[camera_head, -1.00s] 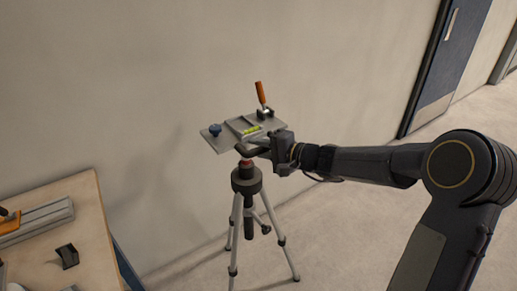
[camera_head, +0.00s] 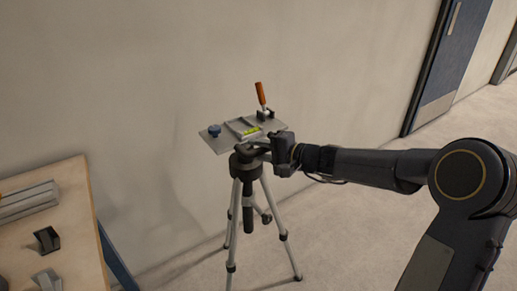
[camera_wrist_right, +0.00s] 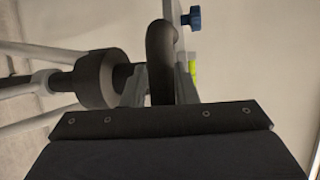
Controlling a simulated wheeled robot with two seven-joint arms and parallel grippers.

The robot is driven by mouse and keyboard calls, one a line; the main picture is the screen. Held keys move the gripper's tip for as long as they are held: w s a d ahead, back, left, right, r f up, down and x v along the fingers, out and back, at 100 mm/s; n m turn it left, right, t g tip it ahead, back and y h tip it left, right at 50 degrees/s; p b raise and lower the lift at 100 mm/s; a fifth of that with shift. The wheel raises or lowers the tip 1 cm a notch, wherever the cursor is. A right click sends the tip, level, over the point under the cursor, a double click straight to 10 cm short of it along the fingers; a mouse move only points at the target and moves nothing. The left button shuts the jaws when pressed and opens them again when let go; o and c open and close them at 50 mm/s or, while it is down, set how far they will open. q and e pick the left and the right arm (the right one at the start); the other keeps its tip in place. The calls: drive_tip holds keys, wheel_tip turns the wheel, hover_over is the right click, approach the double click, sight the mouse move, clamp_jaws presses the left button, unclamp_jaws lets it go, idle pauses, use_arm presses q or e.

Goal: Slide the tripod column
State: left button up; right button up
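The tripod (camera_head: 246,165) stands on the floor by the wall, on silver legs with a dark hub. On top is a grey plate (camera_head: 212,142) with a blue knob (camera_head: 214,130), a yellow-green level (camera_head: 252,132) and an orange-handled clamp (camera_head: 261,94). My right gripper (camera_head: 270,146) is just under the plate, at its right side. In the right wrist view its fingers close on a dark rounded part of the tripod head (camera_wrist_right: 161,50). The dark hub (camera_wrist_right: 95,80) is close beside the fingers. The column between plate and hub is mostly hidden. My left gripper is out of view.
A wooden table (camera_head: 75,215) with a blue side is at the left, holding a grey rail (camera_head: 28,198) and small dark parts (camera_head: 47,239). The wall is close behind the tripod. A blue door (camera_head: 440,70) is at the right. The floor around the legs is clear.

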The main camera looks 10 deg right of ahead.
drive_tip(key=shift+o, duration=1.3)
drive_tip(key=shift+r, duration=0.1)
drive_tip(key=v, duration=0.8)
drive_tip(key=shift+w, duration=0.1)
